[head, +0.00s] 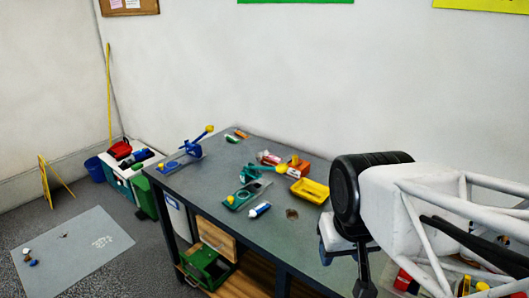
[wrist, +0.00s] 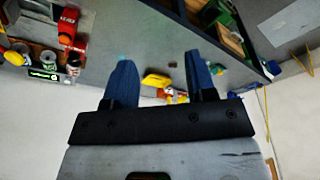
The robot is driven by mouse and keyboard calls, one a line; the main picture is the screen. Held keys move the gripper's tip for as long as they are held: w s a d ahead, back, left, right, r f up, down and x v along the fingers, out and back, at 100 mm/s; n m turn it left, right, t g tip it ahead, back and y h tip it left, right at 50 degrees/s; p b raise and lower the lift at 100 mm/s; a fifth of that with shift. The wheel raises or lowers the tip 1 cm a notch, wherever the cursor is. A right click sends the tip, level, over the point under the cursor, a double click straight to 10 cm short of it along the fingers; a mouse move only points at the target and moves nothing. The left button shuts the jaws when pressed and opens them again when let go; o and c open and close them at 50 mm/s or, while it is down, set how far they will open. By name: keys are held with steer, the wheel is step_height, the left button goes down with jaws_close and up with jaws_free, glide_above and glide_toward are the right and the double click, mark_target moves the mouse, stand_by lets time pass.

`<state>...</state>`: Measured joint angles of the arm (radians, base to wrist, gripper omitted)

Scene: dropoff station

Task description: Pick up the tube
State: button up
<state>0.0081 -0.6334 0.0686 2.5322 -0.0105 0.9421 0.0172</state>
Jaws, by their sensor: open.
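A small white tube with a blue end (head: 260,210) lies on the dark grey workbench (head: 222,172) in the head view, just below a green clamp-like device with a yellow knob (head: 243,195). I take this for the tube; I cannot pick it out surely in the wrist view.
A yellow tray (head: 310,190) stands right of the tube, with red and orange items behind it. A blue clamp-like device (head: 186,153) stands at the bench's far left. A brown round patch (head: 292,214) lies right of the tube. The bench's front left is clear.

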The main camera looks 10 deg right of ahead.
steer(key=w+a+r+m+g, duration=0.1)
steer(key=w+r+m, duration=0.15)
steer(key=w, duration=1.75)
steer(key=w+r+m, duration=0.2)
steer(key=w+r, duration=0.2)
steer(key=w, duration=1.7)
steer(key=w+a+f+m, duration=0.1)
steer(key=w+f, duration=0.5)
steer(key=w, duration=0.5)
steer(key=w+a+f+m+g, duration=0.1)
steer(key=w+f+m, duration=0.1)
steer(key=w+f, duration=0.5)
steer(key=w+a+f+m, duration=0.1)
steer(key=w+f, duration=0.5)
steer(key=w, duration=1.1)
steer(key=shift+w+a+f+g, duration=0.1)
steer(key=shift+w+f+g, duration=0.05)
steer(key=shift+f+g, duration=0.2)
steer(key=shift+w+f, duration=0.2)
steer(key=shift+f, duration=0.05)
steer(key=shift+f, duration=1.3)
